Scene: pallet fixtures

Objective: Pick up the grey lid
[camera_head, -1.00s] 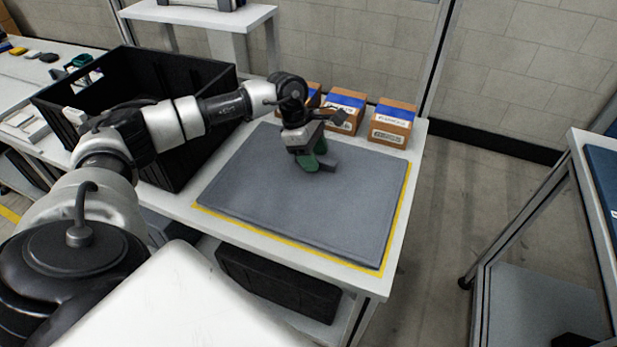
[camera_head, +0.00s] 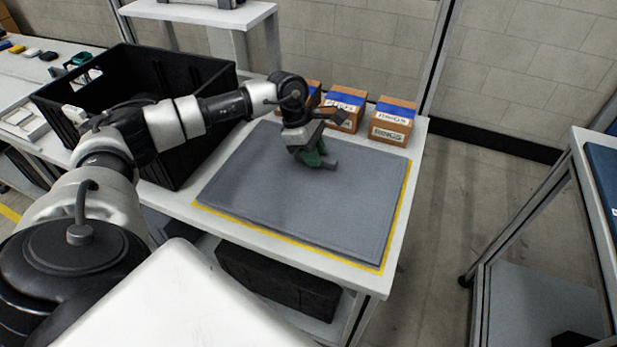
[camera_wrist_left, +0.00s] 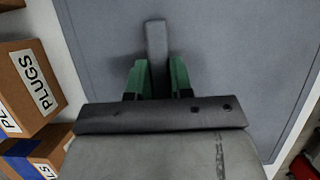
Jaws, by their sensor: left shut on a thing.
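The grey lid (camera_head: 300,205) lies flat on the white table inside a yellow outline. It is a wide panel with a raised bar handle near its middle, which shows in the left wrist view (camera_wrist_left: 156,45). My left gripper (camera_head: 314,160) is over the lid with its green fingers pointing down. In the left wrist view its fingers (camera_wrist_left: 157,80) are shut on the handle, one on each side, and the handle's end sticks out beyond them. My right gripper is not in view.
Several small brown boxes with blue bands (camera_head: 391,122) stand along the table's back edge, close behind the lid. A large black crate (camera_head: 185,160) stands left of the lid. Another bench with a blue top (camera_head: 603,180) is at the right, across open floor.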

